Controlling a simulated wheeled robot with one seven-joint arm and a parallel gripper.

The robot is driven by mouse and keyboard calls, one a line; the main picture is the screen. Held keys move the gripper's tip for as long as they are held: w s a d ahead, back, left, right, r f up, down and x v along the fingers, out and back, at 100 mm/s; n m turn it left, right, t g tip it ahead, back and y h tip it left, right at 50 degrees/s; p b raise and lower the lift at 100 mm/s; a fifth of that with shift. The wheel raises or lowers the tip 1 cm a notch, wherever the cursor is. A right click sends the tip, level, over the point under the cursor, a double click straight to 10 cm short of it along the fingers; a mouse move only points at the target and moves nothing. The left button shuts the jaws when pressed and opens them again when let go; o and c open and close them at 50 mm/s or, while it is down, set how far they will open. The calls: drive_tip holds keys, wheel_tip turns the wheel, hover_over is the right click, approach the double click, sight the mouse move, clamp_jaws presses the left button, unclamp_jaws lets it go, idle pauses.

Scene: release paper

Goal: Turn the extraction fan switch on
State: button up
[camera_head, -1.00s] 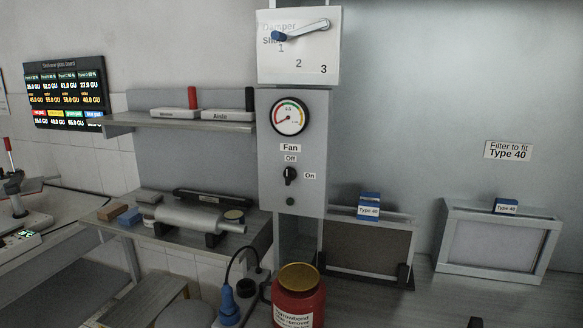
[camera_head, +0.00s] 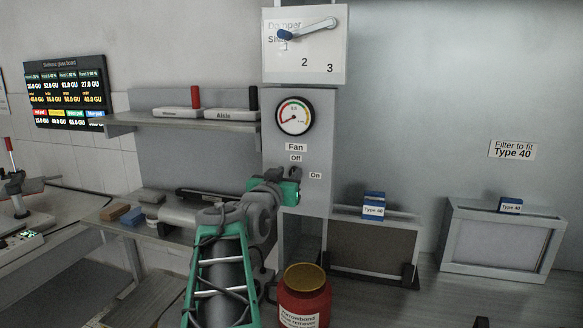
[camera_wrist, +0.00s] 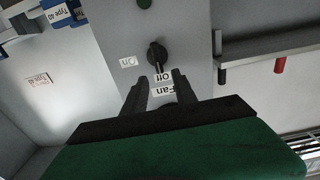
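The black fan switch knob (camera_wrist: 156,55) shows in the wrist view, which sees the panel upside down. Its handle lies in line with the "Off" label (camera_wrist: 164,76), and the "On" label (camera_wrist: 127,61) is off to one side. My gripper (camera_wrist: 160,75) is open, its two dark fingers apart and pointing at the knob. The knob shows just beyond the fingertips, with nothing held. In the head view my gripper (camera_head: 296,174) is in front of the fan panel (camera_head: 318,140) and hides most or all of the knob.
A gauge (camera_head: 294,116) is above the switch, and the damper plate (camera_head: 305,45) with its blue-tipped lever is higher. A shelf (camera_head: 180,123) is to the left. A red jar (camera_head: 305,297) stands below, with filters (camera_head: 500,237) to the right.

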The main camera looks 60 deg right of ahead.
sight(293, 170)
drive_tip(key=d, duration=0.3)
drive_tip(key=shift+w+d+p, duration=0.3)
drive_tip(key=shift+d+p, duration=0.05)
drive_tip(key=shift+d, duration=0.05)
drive_tip(key=shift+a, duration=0.1)
clamp_jaws()
drive_tip(key=shift+f, duration=0.1)
drive_tip(key=shift+f, duration=0.1)
